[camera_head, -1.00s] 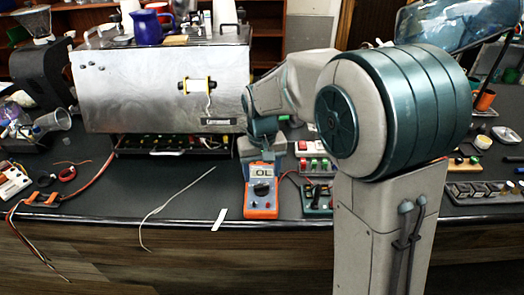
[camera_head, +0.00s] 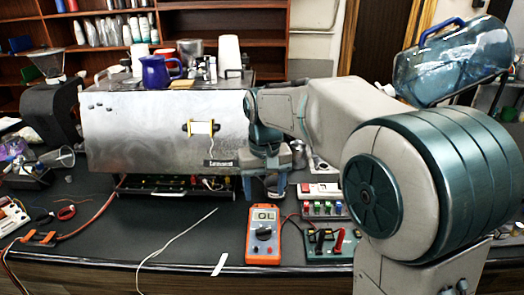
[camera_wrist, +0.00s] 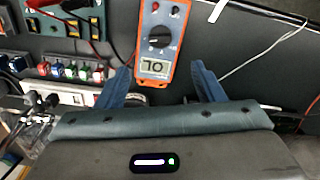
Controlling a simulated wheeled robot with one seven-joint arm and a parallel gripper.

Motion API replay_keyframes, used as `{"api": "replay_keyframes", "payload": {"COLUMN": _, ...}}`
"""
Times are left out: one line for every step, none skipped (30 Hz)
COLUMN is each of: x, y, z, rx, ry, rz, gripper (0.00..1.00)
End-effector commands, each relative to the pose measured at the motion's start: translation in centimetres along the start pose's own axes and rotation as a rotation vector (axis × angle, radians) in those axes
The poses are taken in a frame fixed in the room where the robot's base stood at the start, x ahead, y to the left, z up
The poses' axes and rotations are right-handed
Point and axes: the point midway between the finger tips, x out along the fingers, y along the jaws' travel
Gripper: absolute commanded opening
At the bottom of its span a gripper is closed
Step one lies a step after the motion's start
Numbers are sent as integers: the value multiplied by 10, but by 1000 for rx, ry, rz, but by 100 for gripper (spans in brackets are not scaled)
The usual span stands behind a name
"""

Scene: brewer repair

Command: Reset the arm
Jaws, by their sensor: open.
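My gripper (camera_head: 276,190) points down just behind the orange multimeter (camera_head: 263,235), in front of the brewer's right end. In the wrist view my gripper (camera_wrist: 161,75) has its two blue fingers wide apart. The multimeter (camera_wrist: 157,42) shows beyond and between the fingers, with "OL" on its display. Nothing is held between the fingers. My arm reaches in from the right in the head view. The steel brewer (camera_head: 150,135) stands at the back left, with a dark panel of terminals (camera_head: 175,187) under its front.
A block with coloured buttons (camera_head: 325,209) and a green board with red and black probes (camera_head: 328,244) lie right of the multimeter. A loose white wire (camera_head: 178,238) and a white strip (camera_head: 220,264) lie at the front. A blue jug (camera_head: 155,73) stands on the brewer.

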Motion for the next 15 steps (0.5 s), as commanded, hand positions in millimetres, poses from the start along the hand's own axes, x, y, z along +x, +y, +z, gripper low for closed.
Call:
{"api": "replay_keyframes", "payload": {"x": 0, "y": 0, "z": 0, "rx": 0, "ry": 0, "rz": 0, "gripper": 62}}
{"api": "replay_keyframes", "payload": {"x": 0, "y": 0, "z": 0, "rx": 0, "ry": 0, "rz": 0, "gripper": 62}}
{"api": "replay_keyframes", "payload": {"x": -1, "y": 3, "z": 3, "rx": 4, "ry": 4, "rz": -1, "gripper": 62}}
{"api": "replay_keyframes", "payload": {"x": -2, "y": 7, "z": 8, "rx": 10, "ry": 12, "rz": -2, "gripper": 62}}
{"api": "replay_keyframes", "payload": {"x": -4, "y": 11, "z": 13, "rx": 16, "ry": 19, "rz": -4, "gripper": 62}}
{"api": "replay_keyframes", "payload": {"x": -5, "y": 18, "z": 23, "rx": 25, "ry": 30, "rz": -5, "gripper": 62}}
{"api": "replay_keyframes", "payload": {"x": -6, "y": 23, "z": 31, "rx": 34, "ry": 41, "rz": -7, "gripper": 62}}
{"api": "replay_keyframes", "payload": {"x": -7, "y": 29, "z": 40, "rx": 43, "ry": 52, "rz": -8, "gripper": 62}}
{"api": "replay_keyframes", "payload": {"x": -8, "y": 37, "z": 52, "rx": 57, "ry": 69, "rz": -9, "gripper": 62}}
{"api": "replay_keyframes", "payload": {"x": -8, "y": 42, "z": 62, "rx": 66, "ry": 81, "rz": -10, "gripper": 62}}
{"api": "replay_keyframes", "payload": {"x": -8, "y": 47, "z": 72, "rx": 75, "ry": 94, "rz": -10, "gripper": 62}}
{"api": "replay_keyframes", "payload": {"x": -6, "y": 54, "z": 85, "rx": 87, "ry": 110, "rz": -9, "gripper": 62}}
{"api": "replay_keyframes", "payload": {"x": -5, "y": 58, "z": 95, "rx": 96, "ry": 123, "rz": -9, "gripper": 62}}
{"api": "replay_keyframes", "payload": {"x": -4, "y": 62, "z": 105, "rx": 106, "ry": 135, "rz": -7, "gripper": 62}}
{"api": "replay_keyframes", "payload": {"x": -1, "y": 68, "z": 118, "rx": 118, "ry": 153, "rz": -5, "gripper": 62}}
